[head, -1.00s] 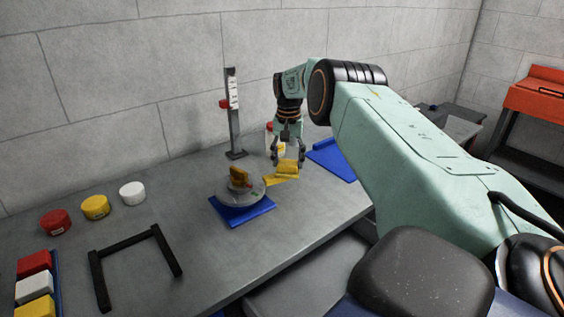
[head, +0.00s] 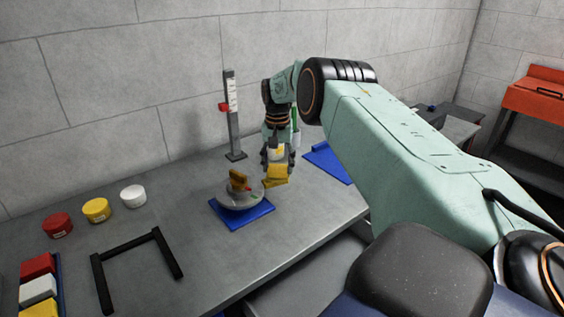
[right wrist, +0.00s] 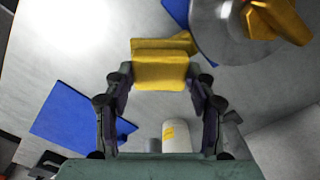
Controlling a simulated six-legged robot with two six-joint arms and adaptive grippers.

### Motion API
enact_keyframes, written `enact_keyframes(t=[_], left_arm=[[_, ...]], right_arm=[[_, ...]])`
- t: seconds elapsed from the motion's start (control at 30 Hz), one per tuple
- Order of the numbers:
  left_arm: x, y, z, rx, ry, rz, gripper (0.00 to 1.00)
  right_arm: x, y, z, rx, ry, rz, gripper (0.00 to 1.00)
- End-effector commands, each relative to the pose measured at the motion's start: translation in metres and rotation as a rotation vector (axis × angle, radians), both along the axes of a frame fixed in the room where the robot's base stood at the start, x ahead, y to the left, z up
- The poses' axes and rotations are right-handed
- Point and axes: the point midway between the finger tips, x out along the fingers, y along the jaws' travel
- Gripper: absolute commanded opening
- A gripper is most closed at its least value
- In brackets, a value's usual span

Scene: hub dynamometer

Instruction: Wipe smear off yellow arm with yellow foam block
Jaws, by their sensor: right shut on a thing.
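My right gripper (head: 276,168) is shut on the yellow foam block (head: 278,173). In the right wrist view the foam block (right wrist: 160,70) sits between the two fingers. The yellow arm (right wrist: 184,42) shows just beyond the block, beside the grey disc (right wrist: 225,30); the block covers much of it. I cannot tell whether block and arm touch. The smear cannot be made out. My left gripper is not in view.
A grey post with a scale (head: 232,115) stands behind the disc. A white container with a yellow label (right wrist: 178,137) is near the gripper. Red (head: 57,224), yellow (head: 97,210) and white (head: 133,196) tubs and a black frame (head: 138,268) stand left. The front middle table is clear.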

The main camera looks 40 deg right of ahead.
Motion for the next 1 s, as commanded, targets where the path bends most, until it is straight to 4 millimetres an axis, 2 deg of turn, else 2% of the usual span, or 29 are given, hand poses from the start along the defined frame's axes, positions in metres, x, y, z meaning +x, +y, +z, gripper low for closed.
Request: enact_keyframes(t=[0.27,0.6,1.0], left_arm=[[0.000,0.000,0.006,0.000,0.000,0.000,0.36],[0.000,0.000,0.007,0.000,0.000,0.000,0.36],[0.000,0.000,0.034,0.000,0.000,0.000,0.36]], right_arm=[[0.007,0.019,0.000,0.000,0.001,0.002,0.31],[0.007,0.020,0.000,0.000,0.000,0.000,0.31],[0.007,0.020,0.033,0.001,-0.001,0.000,0.31]])
